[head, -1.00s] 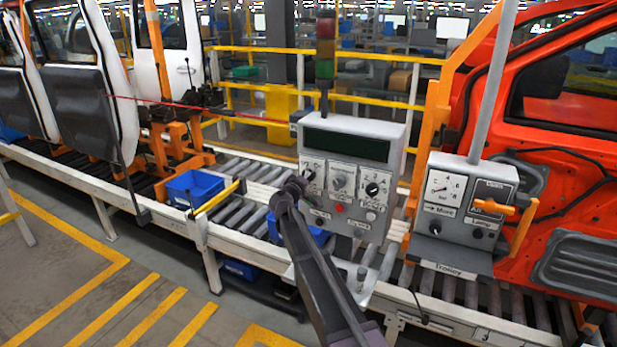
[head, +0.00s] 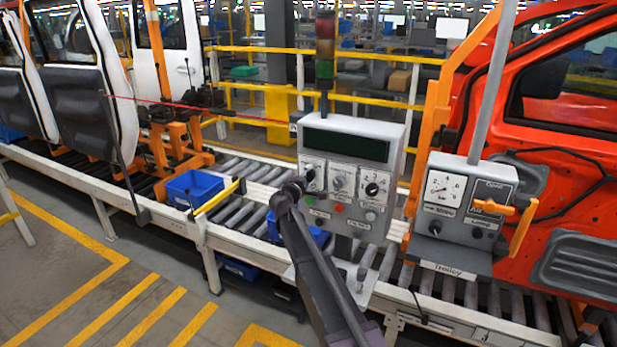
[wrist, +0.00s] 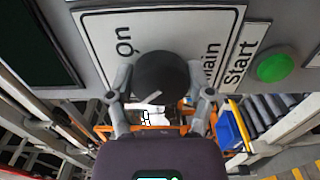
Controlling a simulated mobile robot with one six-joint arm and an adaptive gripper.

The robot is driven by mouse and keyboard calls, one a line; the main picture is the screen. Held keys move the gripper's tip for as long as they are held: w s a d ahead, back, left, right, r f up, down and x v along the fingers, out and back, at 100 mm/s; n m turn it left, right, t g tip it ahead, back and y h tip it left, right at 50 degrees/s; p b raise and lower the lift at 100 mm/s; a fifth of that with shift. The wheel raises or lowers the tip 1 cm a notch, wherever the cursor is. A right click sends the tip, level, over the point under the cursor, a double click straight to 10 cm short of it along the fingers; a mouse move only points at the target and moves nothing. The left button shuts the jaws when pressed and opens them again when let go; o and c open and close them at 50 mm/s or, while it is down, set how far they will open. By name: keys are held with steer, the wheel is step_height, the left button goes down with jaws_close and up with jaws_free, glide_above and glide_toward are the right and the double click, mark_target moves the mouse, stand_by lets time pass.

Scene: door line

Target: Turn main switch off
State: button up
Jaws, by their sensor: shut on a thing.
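The main switch is a round black knob (wrist: 170,72) with a short white pointer line, on a white plate (wrist: 108,28) lettered "on" and "Main". In the head view the switch (head: 310,174) is the leftmost of three knobs on the grey control box (head: 395,150). My gripper (wrist: 160,88) has one finger on each side of the knob and is closed on it. In the head view my gripper (head: 295,187) is at the box's left side and partly covers the switch. The pointer slants, and I cannot read which setting it marks.
A green start button (wrist: 274,67) is beside the switch plate. Two more knobs and a red button (head: 338,208) share the box. A second grey box (head: 462,205) with a gauge hangs at right. A roller conveyor (head: 240,165) and blue bin (head: 193,188) are at left.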

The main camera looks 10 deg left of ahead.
steer(key=shift+w, duration=0.1)
steer(key=o, duration=1.1)
steer(key=v, duration=1.2)
steer(key=shift+d, duration=0.1)
